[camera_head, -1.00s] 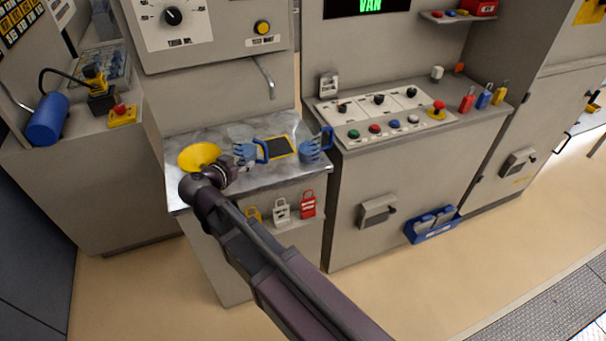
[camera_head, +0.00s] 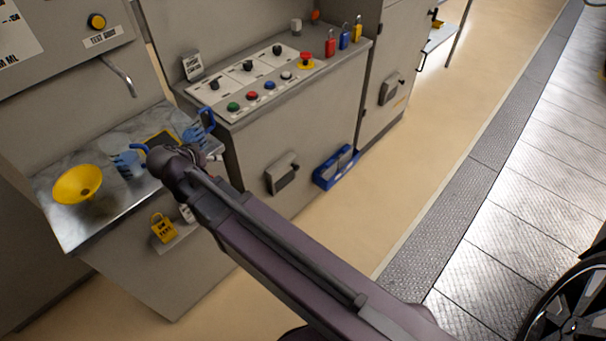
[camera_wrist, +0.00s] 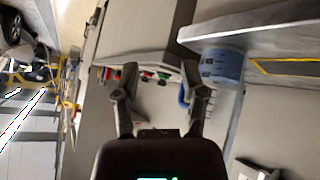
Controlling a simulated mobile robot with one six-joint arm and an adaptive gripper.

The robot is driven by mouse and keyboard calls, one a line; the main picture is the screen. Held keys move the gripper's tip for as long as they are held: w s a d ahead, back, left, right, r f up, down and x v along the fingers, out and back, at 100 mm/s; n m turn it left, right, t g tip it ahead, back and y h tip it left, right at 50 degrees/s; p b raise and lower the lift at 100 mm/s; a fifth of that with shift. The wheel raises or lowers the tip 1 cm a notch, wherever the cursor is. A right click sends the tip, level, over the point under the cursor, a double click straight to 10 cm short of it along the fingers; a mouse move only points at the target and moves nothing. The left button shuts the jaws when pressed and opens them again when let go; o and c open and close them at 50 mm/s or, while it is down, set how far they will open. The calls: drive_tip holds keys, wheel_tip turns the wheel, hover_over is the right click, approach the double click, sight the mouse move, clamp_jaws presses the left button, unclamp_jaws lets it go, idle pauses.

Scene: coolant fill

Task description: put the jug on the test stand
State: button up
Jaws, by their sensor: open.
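A clear bluish jug (camera_head: 192,133) with a blue handle stands at the right end of the metal worktop (camera_head: 75,225), beside a dark pad with a yellow border (camera_head: 160,139). A second blue-handled vessel (camera_head: 128,163) stands left of the pad. Which one is the task's jug, and whether the pad is the test stand, I cannot tell. In the wrist view my gripper (camera_wrist: 160,100) is open and empty. The right-end jug (camera_wrist: 222,64) is just beyond its right finger, outside the jaws. In the head view my wrist hides most of the gripper, near the worktop's front edge.
A yellow funnel (camera_head: 78,184) stands at the worktop's left, and a metal spout (camera_head: 122,76) hangs above. A control panel (camera_head: 250,80) with buttons borders the worktop on the right. A yellow padlock tag (camera_head: 163,228) hangs below the front edge. The floor (camera_head: 330,235) in front is clear.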

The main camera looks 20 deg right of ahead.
drive_tip(key=s+d+f+n+g+y, duration=0.1)
drive_tip(key=s+d+g, duration=0.1)
drive_tip(key=d, duration=0.6)
drive_tip(key=s+d+f+g+y, duration=0.2)
drive_tip(key=s+d+g, duration=0.1)
drive_tip(key=d, duration=0.5)
drive_tip(key=s+d+f+n+g+y, duration=0.1)
drive_tip(key=s+d+f+g+y, duration=0.1)
drive_tip(key=d, duration=0.7)
drive_tip(key=shift+s+f+n, duration=0.2)
drive_tip(key=shift+s+n, duration=0.1)
drive_tip(key=shift+s, duration=0.3)
drive_tip(key=shift+a, duration=0.15)
